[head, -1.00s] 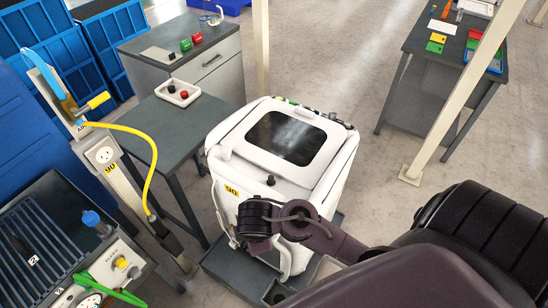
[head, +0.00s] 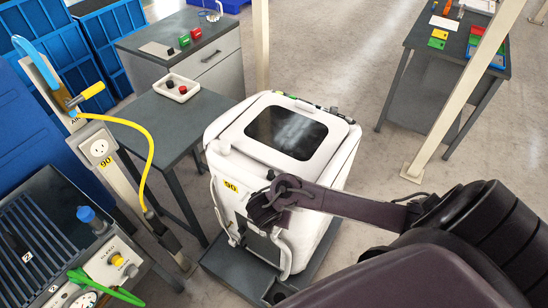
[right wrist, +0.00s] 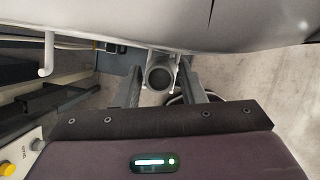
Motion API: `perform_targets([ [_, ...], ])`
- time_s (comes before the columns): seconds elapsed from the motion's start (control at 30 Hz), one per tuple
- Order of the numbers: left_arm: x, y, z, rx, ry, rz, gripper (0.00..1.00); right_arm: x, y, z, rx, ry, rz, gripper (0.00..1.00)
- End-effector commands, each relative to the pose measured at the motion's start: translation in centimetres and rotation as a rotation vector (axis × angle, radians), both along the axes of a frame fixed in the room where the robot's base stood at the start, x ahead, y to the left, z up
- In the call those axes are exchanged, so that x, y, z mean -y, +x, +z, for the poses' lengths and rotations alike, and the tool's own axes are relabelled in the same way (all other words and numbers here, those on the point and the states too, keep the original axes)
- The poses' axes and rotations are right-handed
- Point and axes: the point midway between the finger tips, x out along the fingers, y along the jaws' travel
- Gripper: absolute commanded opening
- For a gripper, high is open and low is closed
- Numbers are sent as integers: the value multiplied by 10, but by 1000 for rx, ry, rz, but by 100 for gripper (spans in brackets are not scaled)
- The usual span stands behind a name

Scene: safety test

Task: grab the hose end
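My right gripper (head: 262,216) is in front of the white machine (head: 225,195), near its lower front. In the right wrist view its two grey fingers (right wrist: 160,86) are apart. A round grey open-ended piece (right wrist: 160,77) shows between and beyond them; I cannot tell whether it is the hose end or whether the fingers touch it. A pale hose (head: 286,257) hangs down the machine's front beside my gripper. A yellow hose (head: 150,155) hangs from the post at left. My left gripper is not in view.
The machine stands on a grey tray (head: 232,268) with a round cup (head: 278,292) at its front corner. A small grey table (head: 165,120) is behind left.

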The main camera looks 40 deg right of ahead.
Motion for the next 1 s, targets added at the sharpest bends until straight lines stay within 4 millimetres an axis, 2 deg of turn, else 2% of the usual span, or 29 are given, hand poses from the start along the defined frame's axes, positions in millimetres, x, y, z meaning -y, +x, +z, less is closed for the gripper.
perform_targets([
  [0.1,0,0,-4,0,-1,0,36,4,3,-9,2,-1,-2,36],
  [0.33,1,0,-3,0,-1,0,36,3,3,-9,1,1,-1,36],
  [0.6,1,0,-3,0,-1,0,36,3,2,-9,1,1,-1,1],
  [1.0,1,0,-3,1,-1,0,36,2,2,-7,2,3,-2,0],
])
